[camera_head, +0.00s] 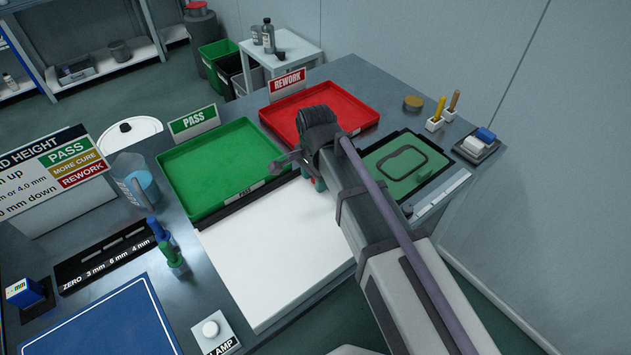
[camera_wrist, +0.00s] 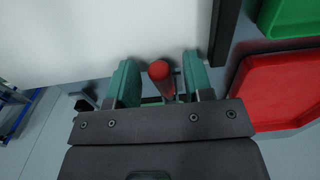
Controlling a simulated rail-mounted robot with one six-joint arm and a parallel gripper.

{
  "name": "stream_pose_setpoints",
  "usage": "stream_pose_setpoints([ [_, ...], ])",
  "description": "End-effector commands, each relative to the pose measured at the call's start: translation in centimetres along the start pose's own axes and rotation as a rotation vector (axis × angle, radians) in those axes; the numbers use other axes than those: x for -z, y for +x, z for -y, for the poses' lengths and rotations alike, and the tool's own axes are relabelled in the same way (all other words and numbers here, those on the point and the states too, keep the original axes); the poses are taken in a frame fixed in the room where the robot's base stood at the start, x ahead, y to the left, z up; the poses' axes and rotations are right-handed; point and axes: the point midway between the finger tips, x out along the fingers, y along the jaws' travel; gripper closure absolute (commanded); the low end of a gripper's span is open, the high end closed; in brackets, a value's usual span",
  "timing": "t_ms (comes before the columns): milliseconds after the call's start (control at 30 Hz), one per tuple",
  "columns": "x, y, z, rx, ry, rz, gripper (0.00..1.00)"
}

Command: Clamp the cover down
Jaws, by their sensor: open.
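My gripper (camera_head: 314,178) is over the far right edge of a flat white panel (camera_head: 265,255), beside the trays. In the wrist view my gripper (camera_wrist: 160,82) has its two teal fingers apart. A red, round-ended handle (camera_wrist: 160,70) stands between them, with gaps on both sides; I cannot tell whether either finger touches it. My arm hides most of the handle in the head view. A green plate with a dark looped outline (camera_head: 402,163) lies in a black frame at the right. I cannot tell which part is the cover.
A green PASS tray (camera_head: 219,167) and a red REWORK tray (camera_head: 350,108) stand behind the panel. A white button box (camera_head: 214,332), its label partly reading LAMP, is at front left.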

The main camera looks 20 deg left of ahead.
Motion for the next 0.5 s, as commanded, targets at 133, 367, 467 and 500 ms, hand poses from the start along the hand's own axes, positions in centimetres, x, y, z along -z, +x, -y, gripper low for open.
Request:
stream_pose_setpoints([
  [133, 0.00, -0.08, 0.00, 0.000, 0.000, 0.000, 0.63],
  [367, 0.00, -0.07, 0.00, 0.000, 0.000, 0.000, 0.85],
  [467, 0.00, -0.07, 0.00, 0.000, 0.000, 0.000, 0.94],
  [500, 0.00, -0.07, -0.01, 0.000, 0.000, 0.000, 0.98],
])
